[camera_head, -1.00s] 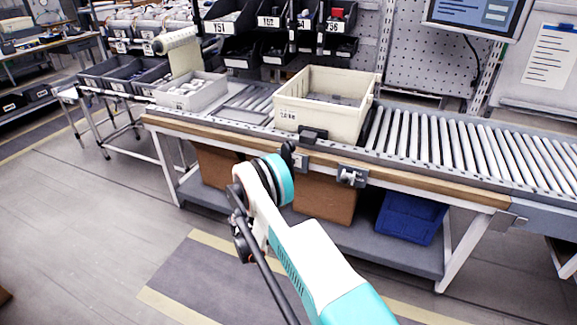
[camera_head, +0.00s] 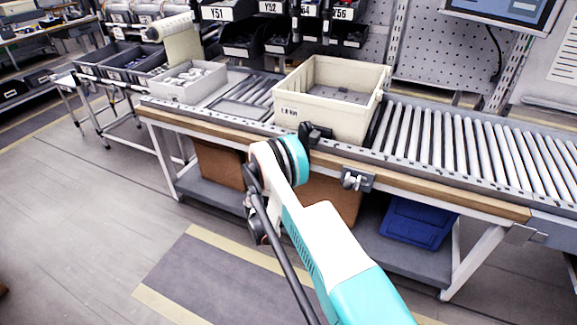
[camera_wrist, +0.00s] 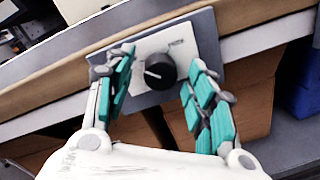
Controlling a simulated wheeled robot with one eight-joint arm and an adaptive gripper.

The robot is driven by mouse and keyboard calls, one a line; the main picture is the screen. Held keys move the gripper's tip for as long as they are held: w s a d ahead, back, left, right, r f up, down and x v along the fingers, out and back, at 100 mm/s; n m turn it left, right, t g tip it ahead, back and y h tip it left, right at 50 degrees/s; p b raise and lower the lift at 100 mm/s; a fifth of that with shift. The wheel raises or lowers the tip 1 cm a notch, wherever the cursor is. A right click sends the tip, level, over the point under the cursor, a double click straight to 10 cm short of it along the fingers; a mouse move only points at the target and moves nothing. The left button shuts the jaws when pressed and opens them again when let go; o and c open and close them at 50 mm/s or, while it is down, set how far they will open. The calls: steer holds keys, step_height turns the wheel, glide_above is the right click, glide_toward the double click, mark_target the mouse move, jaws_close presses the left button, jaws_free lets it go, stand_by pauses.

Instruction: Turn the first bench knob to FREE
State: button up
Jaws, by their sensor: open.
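A round black knob (camera_wrist: 160,71) sits on a pale plate with a grey border (camera_wrist: 208,40) on the bench's front edge. A light pointer mark on the knob points left in the wrist view. Small print stands at the plate's upper right, too small to read. My gripper (camera_wrist: 160,62) is open, with one teal-padded finger on each side of the knob and gaps between. In the head view my arm hides the fingers and this knob. Another knob plate (camera_head: 357,180) shows there on the bench front, just right of my arm.
A cream tote (camera_head: 300,120) stands on the roller conveyor (camera_head: 450,140) above the bench edge. A black block (camera_head: 317,132) sits at the conveyor edge by my wrist. A blue bin (camera_head: 415,222) and cardboard boxes (camera_head: 222,165) lie under the bench. The floor in front is open.

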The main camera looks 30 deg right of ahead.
steer(key=c, duration=1.1)
steer(key=shift+o, duration=0.2)
steer(key=shift+m, duration=0.3)
steer(key=m, duration=0.4)
steer(key=shift+s+d+m+t+y, duration=0.15)
steer(key=shift+m+y, duration=0.2)
steer(key=shift+m, duration=2.8)
steer(key=shift+a+m+t+y, duration=0.15)
steer(key=shift+m+y, duration=0.2)
steer(key=shift+m, duration=2.8)
steer(key=shift+d+f, duration=0.1)
steer(key=o, duration=1.1)
steer(key=shift+c, duration=0.2)
